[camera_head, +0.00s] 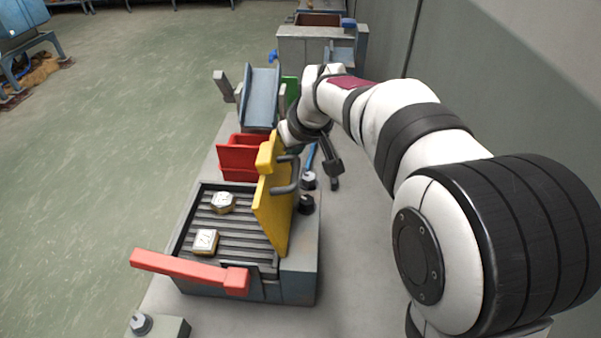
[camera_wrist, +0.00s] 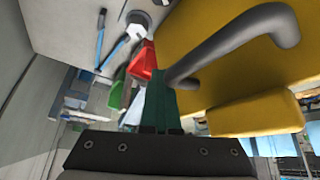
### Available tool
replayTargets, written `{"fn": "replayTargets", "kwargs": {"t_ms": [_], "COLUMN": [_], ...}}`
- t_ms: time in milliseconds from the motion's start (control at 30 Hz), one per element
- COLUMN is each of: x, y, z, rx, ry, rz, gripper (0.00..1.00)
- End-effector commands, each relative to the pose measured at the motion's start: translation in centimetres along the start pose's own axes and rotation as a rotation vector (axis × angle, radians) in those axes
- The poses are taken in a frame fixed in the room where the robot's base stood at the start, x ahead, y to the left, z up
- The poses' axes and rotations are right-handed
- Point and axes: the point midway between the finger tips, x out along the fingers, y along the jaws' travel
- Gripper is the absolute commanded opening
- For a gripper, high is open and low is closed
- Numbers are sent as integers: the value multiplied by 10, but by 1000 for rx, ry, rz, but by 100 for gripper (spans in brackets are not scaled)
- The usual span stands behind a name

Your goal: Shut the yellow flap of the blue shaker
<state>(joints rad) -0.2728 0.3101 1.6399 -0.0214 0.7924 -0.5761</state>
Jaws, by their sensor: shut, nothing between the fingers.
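The blue shaker (camera_head: 300,276) is a low grey-blue box with a dark ribbed bed. Its yellow flap (camera_head: 271,205) stands open and nearly upright along the right side, with a dark bent handle (camera_head: 286,178) on its right face. In the wrist view the flap (camera_wrist: 215,60) fills the upper right, and its handle (camera_wrist: 235,45) reaches across close to my fingers. My gripper (camera_head: 333,178) is shut and empty, to the right of and behind the flap. Its fingers (camera_wrist: 160,105) show at the lower middle of the wrist view, and I cannot tell whether they touch the handle.
A red lever (camera_head: 189,269) crosses the shaker's front. A red bin (camera_head: 240,158) and a blue-grey chute (camera_head: 261,96) stand behind. Dark knobs (camera_head: 305,204) sit right of the flap.

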Motion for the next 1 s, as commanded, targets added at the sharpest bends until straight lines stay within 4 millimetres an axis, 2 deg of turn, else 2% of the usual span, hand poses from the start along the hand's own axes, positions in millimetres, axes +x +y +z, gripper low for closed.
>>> {"fn": "replayTargets", "kwargs": {"t_ms": [33, 733, 833, 1000], "x": [10, 23, 15, -17], "y": [-10, -57, -55, -53], "z": [13, -10, -16, -36], "rx": [6, 5, 6, 7], "ry": [-47, -47, -41, -34], "rz": [-19, -20, -18, -15], "gripper": [0, 0, 0, 0]}}
